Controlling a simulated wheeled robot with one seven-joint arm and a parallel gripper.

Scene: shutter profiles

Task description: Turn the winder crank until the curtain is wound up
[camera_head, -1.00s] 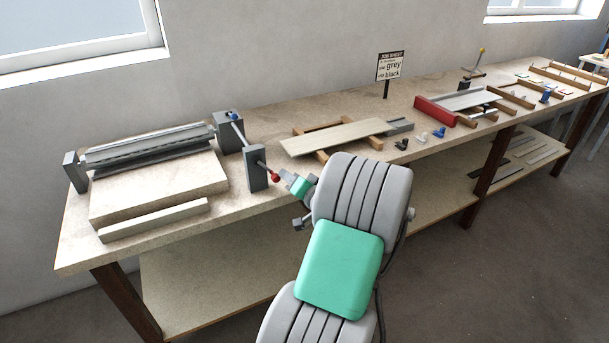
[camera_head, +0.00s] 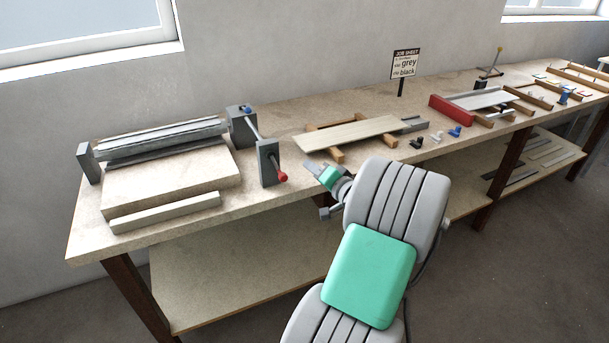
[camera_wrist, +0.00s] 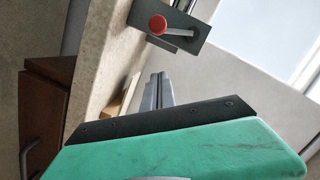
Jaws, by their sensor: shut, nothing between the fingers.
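The winder stands at the left end of the bench. Its dark grey crank post (camera_head: 268,163) carries the crank, whose red knob (camera_head: 282,177) points towards the front. The red knob also shows in the wrist view (camera_wrist: 157,24), in front of a grey plate. The grey slatted curtain roll (camera_head: 160,141) lies between grey end posts; how far it is wound I cannot tell. My gripper (camera_head: 309,167) is right of the red knob, apart from it, shut and empty. Its closed fingers show in the wrist view (camera_wrist: 160,88), below the knob.
A pale board on wooden rails (camera_head: 350,134) lies to the right. Beyond are a red-ended frame (camera_head: 452,109) and small clips. The job sheet (camera_head: 405,63) stands behind.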

